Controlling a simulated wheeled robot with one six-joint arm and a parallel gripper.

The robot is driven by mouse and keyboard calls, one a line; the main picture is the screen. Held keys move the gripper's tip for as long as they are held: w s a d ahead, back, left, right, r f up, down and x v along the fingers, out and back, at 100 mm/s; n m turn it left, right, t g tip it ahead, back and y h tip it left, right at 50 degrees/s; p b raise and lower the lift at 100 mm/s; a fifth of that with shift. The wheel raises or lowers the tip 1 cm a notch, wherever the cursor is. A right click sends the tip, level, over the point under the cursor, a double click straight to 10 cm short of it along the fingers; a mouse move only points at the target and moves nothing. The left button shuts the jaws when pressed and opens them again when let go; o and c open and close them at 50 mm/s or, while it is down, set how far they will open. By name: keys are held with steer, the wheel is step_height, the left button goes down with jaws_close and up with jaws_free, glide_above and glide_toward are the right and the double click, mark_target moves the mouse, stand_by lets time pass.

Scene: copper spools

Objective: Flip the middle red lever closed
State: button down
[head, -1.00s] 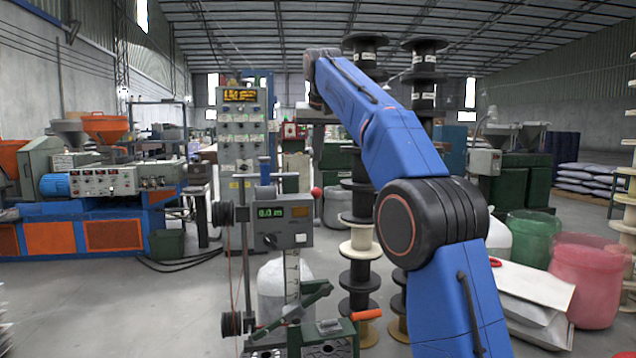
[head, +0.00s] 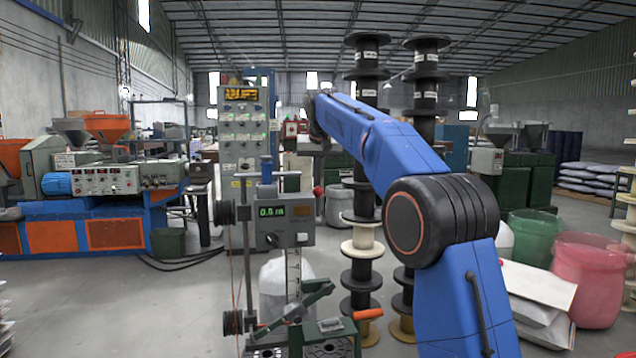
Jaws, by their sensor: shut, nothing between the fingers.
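A grey counter unit (head: 287,231) with a lit green display stands left of my arm in the head view. A red ball knob (head: 318,191) shows at its upper right, close below the end of my arm. Lower down are a green lever (head: 315,299), slanting up to the right, and an orange handle (head: 367,314). Which of these is the middle red lever is not clear. My blue arm rises from the lower right and reaches up and left, its dark wrist near the back of the counter unit. I cannot make out the fingers of my gripper.
A tall grey control panel (head: 242,135) stands behind the counter unit. Stacked black spools (head: 367,73) rise behind my arm. A green bin (head: 533,238) and a pink bin (head: 588,275) stand at right. Grey floor is clear at left front.

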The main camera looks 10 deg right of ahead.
steer(key=shift+s+a, duration=0.15)
steer(key=shift+s, duration=0.85)
steer(key=shift+s+a, duration=0.15)
steer(key=shift+s, duration=0.8)
steer(key=shift+s, duration=0.1)
